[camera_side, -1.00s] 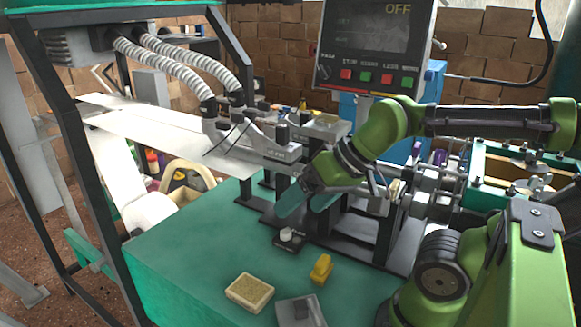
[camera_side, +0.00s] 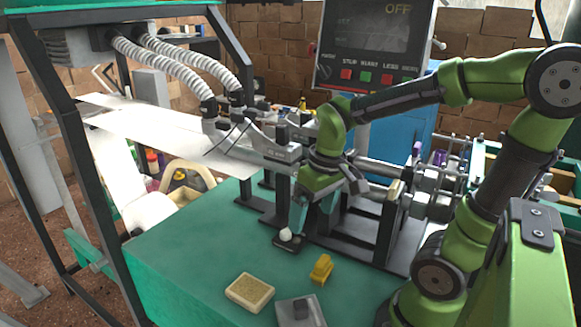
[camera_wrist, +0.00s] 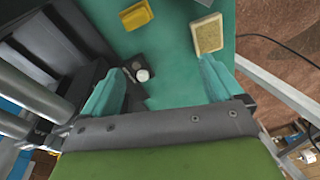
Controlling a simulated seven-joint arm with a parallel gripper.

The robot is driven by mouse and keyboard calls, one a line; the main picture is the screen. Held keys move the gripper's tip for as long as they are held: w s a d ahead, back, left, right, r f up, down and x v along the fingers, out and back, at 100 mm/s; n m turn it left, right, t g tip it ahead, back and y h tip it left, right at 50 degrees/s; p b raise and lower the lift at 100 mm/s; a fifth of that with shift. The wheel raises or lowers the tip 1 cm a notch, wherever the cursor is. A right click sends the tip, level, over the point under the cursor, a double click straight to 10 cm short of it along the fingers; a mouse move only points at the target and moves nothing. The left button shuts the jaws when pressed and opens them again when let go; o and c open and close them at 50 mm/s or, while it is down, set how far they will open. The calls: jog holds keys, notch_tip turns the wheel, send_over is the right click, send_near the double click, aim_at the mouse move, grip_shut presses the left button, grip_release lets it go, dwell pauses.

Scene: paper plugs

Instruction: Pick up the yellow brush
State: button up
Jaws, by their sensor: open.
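The yellow brush (camera_side: 321,269) lies on the green tabletop near its front right part. It also shows at the top of the wrist view (camera_wrist: 137,15). My gripper (camera_side: 312,212) is open and empty, with teal fingers pointing down. In the side view it is above and behind the brush, near a small black holder with a white round knob (camera_side: 286,236). In the wrist view my gripper (camera_wrist: 162,85) has its fingers wide apart, and the brush lies beyond them, apart from both.
A tan sponge-like block (camera_side: 250,292) lies left of the brush, and a grey box (camera_side: 300,311) lies in front. The dark metal machine frame (camera_side: 384,232) stands close to my gripper at the right. The left part of the green table (camera_side: 185,255) is clear.

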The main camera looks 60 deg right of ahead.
aim_at(321, 259)
jog(key=f+n, duration=0.1)
jog(key=f, duration=0.3)
jog(key=d+f+g, duration=0.1)
jog(key=f, duration=0.3)
jog(key=s+d+f+n+g, duration=0.1)
jog(key=f, duration=0.3)
jog(key=shift+f+n, duration=0.1)
jog(key=shift+n, duration=0.2)
jog(key=f, duration=0.4)
jog(key=shift+s+d, duration=0.1)
jog(key=shift+s, duration=0.1)
jog(key=shift+f, duration=0.7)
jog(key=shift+c, duration=0.2)
